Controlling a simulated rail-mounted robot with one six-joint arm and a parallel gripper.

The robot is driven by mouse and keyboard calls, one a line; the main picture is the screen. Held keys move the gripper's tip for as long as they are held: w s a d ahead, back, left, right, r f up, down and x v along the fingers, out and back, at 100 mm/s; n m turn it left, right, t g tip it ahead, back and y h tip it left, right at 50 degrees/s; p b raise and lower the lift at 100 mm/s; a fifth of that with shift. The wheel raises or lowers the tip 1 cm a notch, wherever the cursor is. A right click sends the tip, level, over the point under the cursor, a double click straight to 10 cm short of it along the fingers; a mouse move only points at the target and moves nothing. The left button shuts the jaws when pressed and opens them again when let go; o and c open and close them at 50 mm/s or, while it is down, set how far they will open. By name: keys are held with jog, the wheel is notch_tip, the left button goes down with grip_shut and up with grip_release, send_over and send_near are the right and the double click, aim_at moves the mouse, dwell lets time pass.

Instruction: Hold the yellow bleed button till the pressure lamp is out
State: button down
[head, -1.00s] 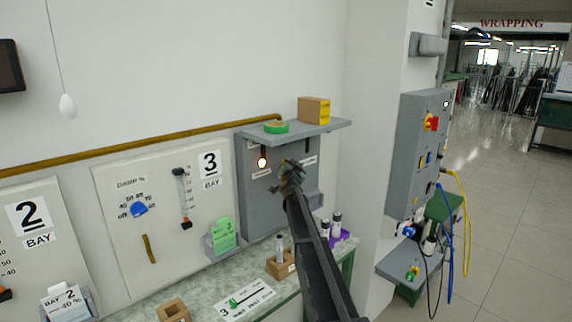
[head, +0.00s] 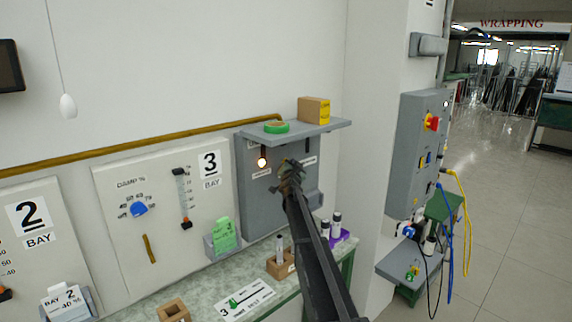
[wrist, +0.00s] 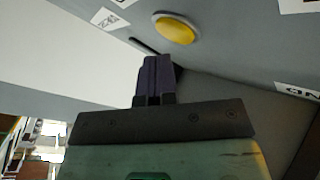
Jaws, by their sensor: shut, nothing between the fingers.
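The yellow bleed button (wrist: 176,28) shows in the wrist view, a round yellow cap in a pale ring on the grey panel. My gripper (wrist: 158,62) is shut and empty, its fingertips just below the button in that picture, with a small gap of panel between. In the head view my gripper (head: 290,166) is in front of the grey box (head: 262,205) and hides the button. The pressure lamp (head: 262,161) on the box, left of my gripper, glows orange-white.
A grey shelf (head: 325,128) juts out above the box, carrying a green tape roll (head: 277,127) and a yellow-brown carton (head: 314,110). Below is a bench (head: 205,291) with a wooden holder (head: 280,266) and bottles (head: 337,225). A grey switch cabinet (head: 412,150) stands at the right.

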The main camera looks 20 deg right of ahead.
jog(key=shift+w+a, duration=0.15)
jog(key=shift+w, duration=0.2)
jog(key=shift+w+a, duration=0.15)
jog(key=shift+w, duration=0.2)
dwell(2.0)
dwell(1.0)
jog(key=shift+s+d, duration=0.3)
jog(key=shift+s, duration=0.45)
jog(key=s, duration=0.1)
jog(key=s+d, duration=0.1)
jog(key=s, duration=0.2)
jog(key=shift+s+d, duration=0.35)
jog(key=shift+d, duration=0.05)
